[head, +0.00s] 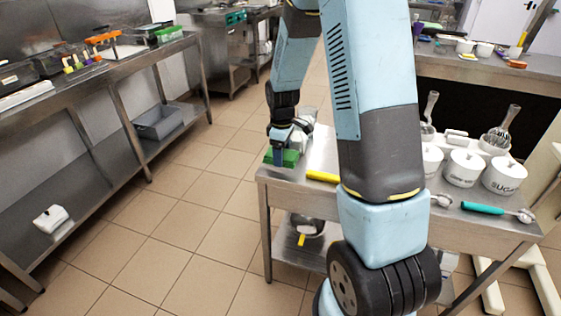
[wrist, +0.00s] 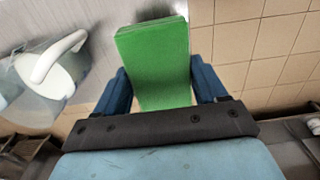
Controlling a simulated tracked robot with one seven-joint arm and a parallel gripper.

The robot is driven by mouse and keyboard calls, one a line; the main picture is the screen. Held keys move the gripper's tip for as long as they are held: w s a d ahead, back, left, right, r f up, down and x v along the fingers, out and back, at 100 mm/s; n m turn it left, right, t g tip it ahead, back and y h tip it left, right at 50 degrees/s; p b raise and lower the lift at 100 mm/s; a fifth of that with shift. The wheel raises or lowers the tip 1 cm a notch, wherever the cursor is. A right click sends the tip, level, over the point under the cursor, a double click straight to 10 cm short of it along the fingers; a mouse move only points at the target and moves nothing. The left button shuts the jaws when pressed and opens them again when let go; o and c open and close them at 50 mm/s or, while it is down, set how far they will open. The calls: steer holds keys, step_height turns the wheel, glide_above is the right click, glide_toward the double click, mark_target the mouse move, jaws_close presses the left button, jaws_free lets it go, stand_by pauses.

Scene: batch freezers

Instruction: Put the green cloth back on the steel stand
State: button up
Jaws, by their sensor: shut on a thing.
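The green cloth (head: 282,157) is a folded flat block at the left corner of the steel stand (head: 262,174). It also shows in the wrist view (wrist: 155,60), between the two blue fingers of my gripper (wrist: 160,90). My gripper (head: 281,150) is shut on the cloth and points down. The cloth lies at or just above the stand's edge; I cannot tell whether it touches the top. In the wrist view, floor tiles show on its right and the steel top (wrist: 85,15) on its left. My arm hides the middle of the stand.
A clear container with a white handle (wrist: 58,55) stands close to the cloth. A yellow-handled tool (head: 322,176), white canisters (head: 462,168) and a teal-handled scoop (head: 482,208) are on the stand. A long steel bench (head: 110,65) runs along the left. Tiled floor (head: 190,200) lies clear between.

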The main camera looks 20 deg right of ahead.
steer(key=shift+w+f, duration=0.45)
steer(key=shift+f, duration=0.05)
step_height(320, 180, down, 3)
steer(key=shift+w+f, duration=0.15)
steer(key=shift+f, duration=0.05)
steer(key=o, duration=1.1)
